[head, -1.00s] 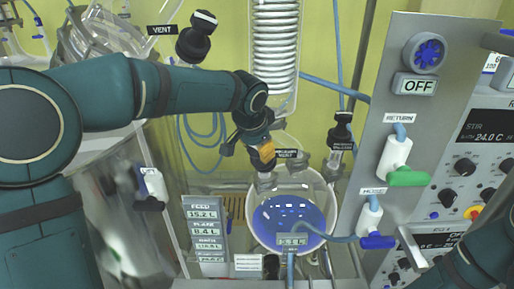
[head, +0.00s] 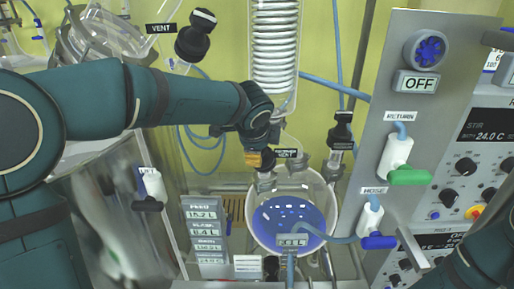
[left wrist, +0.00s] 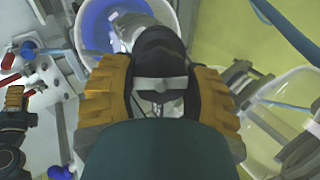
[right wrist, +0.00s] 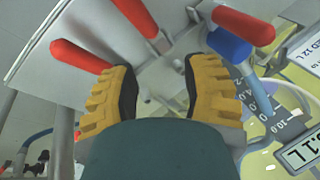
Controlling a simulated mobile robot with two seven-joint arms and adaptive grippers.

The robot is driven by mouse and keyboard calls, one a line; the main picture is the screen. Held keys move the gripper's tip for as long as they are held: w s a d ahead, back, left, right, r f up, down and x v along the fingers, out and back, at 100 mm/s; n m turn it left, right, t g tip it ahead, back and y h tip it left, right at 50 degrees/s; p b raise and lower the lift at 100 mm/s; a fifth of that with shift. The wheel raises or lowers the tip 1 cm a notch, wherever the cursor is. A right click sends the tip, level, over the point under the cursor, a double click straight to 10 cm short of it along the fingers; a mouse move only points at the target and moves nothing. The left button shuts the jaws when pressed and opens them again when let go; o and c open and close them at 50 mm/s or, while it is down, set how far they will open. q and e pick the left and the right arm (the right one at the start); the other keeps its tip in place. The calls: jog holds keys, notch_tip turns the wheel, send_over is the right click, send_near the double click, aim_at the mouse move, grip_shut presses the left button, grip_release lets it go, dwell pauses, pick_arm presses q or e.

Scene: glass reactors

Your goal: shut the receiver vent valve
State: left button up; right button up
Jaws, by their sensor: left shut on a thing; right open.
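The receiver vent valve has a black knob (left wrist: 160,55), seen between the yellow fingers in the left wrist view. In the head view its VENT label (head: 286,154) sits above the round receiver flask (head: 291,220), which holds blue liquid. My left gripper (head: 258,158) is over the flask's left neck and shut on the knob, hiding most of it there. In the left wrist view the left gripper (left wrist: 160,90) has a finger on each side of the knob. My right gripper (right wrist: 157,95) is open and empty, close to red handles (right wrist: 80,56) and a blue handle (right wrist: 229,45).
A coiled glass condenser (head: 276,45) rises behind the left gripper. Another black-capped valve (head: 340,130) stands to its right. A grey panel (head: 400,70) carries a green RETURN handle (head: 410,177) and a blue HOSE handle (head: 378,242). A blue hose (head: 335,238) crosses in front of the flask.

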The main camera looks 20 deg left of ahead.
pick_arm(q)
jog(key=m, duration=0.3)
jog(key=shift+r+m+t, duration=0.15)
jog(key=shift+m+t, duration=0.25)
jog(key=m+p, duration=0.1)
jog(key=m, duration=0.2)
jog(key=shift+m+t, duration=0.3)
jog(key=shift+m, duration=0.1)
jog(key=m, duration=0.2)
jog(key=shift+m+h+p, duration=0.35)
jog(key=shift+m+h, duration=0.05)
jog(key=m, duration=0.2)
jog(key=shift+s+a+m+t, duration=0.1)
jog(key=shift+m+t, duration=0.2)
jog(key=shift+m, duration=0.1)
jog(key=m+h, duration=0.1)
jog(key=m, duration=0.2)
jog(key=shift+m, duration=0.4)
jog(key=m+h, duration=0.1)
jog(key=m, duration=0.3)
jog(key=shift+a, duration=0.1)
jog(key=shift+a+m+h, duration=0.1)
jog(key=shift+m+h, duration=0.2)
jog(key=shift+m, duration=2.1)
jog(key=shift+f+m, duration=0.2)
jog(key=shift+m, duration=0.2)
jog(key=shift+m+h, duration=0.3)
jog(key=shift+m, duration=0.9)
